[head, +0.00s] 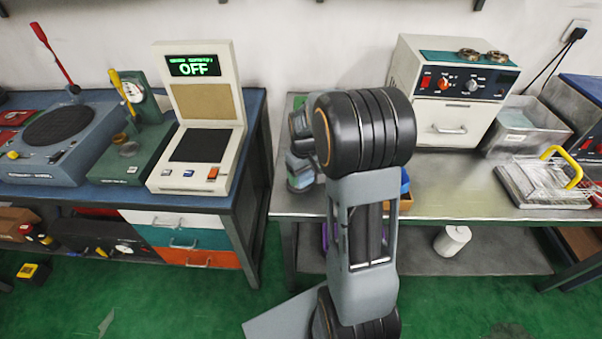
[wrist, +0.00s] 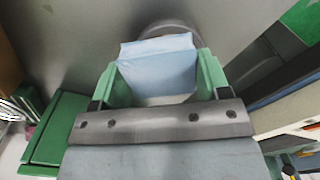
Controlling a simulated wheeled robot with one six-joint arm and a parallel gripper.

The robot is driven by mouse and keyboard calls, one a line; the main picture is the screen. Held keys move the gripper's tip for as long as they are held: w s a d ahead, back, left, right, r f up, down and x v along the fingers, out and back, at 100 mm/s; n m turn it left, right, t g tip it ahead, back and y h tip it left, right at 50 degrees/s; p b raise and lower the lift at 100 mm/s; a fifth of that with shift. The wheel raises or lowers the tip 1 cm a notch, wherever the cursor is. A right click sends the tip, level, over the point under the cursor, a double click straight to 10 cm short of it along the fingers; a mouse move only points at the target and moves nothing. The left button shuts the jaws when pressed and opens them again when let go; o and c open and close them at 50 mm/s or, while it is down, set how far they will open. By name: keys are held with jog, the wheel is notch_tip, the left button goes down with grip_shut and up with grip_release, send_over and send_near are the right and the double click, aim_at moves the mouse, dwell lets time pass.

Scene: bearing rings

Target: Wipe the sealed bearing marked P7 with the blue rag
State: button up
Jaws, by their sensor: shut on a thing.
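My gripper (wrist: 158,78) shows in the wrist view with its two green fingers closed on a folded light blue rag (wrist: 157,62). The rag spans the gap between the fingers. A round grey metallic rim (wrist: 168,26) shows just beyond the rag, over a grey surface; it may be a bearing ring, but most of it is hidden. I cannot tell whether the rag touches it. No P7 marking is readable. In the head view my arm stands in front of the right-hand bench (head: 465,185) and hides the fingers and the rag.
A cream machine with knobs (head: 455,95), a grey bin (head: 520,125) and a wire basket with a yellow handle (head: 545,180) stand on the right-hand bench. The left table holds a tester reading OFF (head: 200,120). A white roll (head: 452,240) sits on the lower shelf.

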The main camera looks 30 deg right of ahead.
jog(key=shift+a, duration=0.1)
jog(key=shift+w+a+f, duration=0.15)
jog(key=shift+w+a, duration=0.7)
jog(key=shift+a, duration=0.1)
jog(key=shift+s+d, duration=0.15)
jog(key=shift+d, duration=0.05)
jog(key=shift+s+d, duration=0.3)
jog(key=shift+d, duration=0.2)
jog(key=shift+s+d, duration=0.25)
jog(key=shift+d, duration=0.25)
jog(key=shift+a, duration=0.1)
jog(key=shift+w+a+p, duration=0.15)
jog(key=shift+w+a, duration=0.1)
jog(key=shift+a, duration=0.4)
jog(key=shift+w+a+p, duration=0.15)
jog(key=shift+w+a, duration=0.05)
jog(key=shift+a, duration=0.4)
